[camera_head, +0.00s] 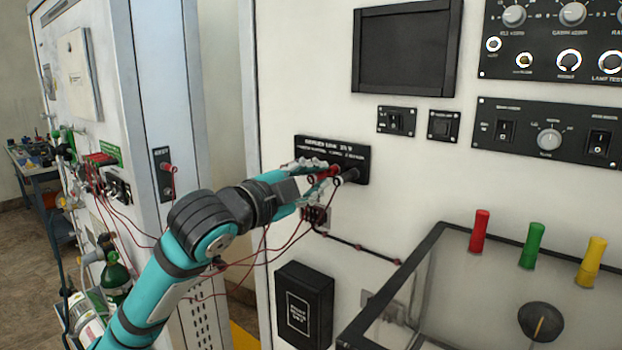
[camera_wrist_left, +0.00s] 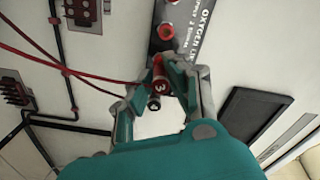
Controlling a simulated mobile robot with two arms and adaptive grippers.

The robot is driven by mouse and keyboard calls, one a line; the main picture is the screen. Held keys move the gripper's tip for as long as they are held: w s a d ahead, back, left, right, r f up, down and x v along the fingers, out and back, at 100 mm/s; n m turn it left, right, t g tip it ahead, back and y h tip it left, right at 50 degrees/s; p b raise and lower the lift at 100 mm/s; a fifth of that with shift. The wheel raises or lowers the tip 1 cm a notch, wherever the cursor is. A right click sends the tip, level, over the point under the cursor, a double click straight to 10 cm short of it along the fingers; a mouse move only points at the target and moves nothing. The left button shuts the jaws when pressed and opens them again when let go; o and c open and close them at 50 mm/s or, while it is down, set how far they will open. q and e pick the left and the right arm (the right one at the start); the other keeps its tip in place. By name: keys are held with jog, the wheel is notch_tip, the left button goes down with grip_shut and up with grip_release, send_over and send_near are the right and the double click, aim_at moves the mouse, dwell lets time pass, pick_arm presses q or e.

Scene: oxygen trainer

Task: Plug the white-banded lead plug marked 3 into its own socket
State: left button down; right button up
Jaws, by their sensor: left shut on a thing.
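My left gripper (camera_head: 318,176) is shut on a red lead plug (camera_head: 325,172) in front of the black label panel (camera_head: 333,150). In the left wrist view the gripper (camera_wrist_left: 162,76) has its fingers on both sides of the plug (camera_wrist_left: 157,84), which shows a white 3. The panel (camera_wrist_left: 190,22) is just beyond the fingertips in that view, with red round fittings (camera_wrist_left: 165,31) on it. A dark fitting (camera_head: 350,175) shows at the panel's lower edge in the head view. The plug's tip and the socket facing it are hidden. My right gripper is out of view.
Thin red leads (camera_head: 268,250) hang around my left arm. A connector block (camera_head: 315,215) sits below the panel. A black box (camera_head: 304,305) and a dark-framed tray (camera_head: 395,280) are lower. Red, green and yellow handles (camera_head: 534,245) stand at right.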

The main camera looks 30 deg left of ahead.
pick_arm(q)
jog(key=shift+w+p, duration=0.45)
jog(key=shift+w, duration=0.45)
jog(key=c, duration=1.2)
grip_release()
jog(key=shift+d, duration=0.1)
jog(key=s, duration=0.7)
jog(key=shift+s+a, duration=0.2)
jog(key=shift+a, duration=0.1)
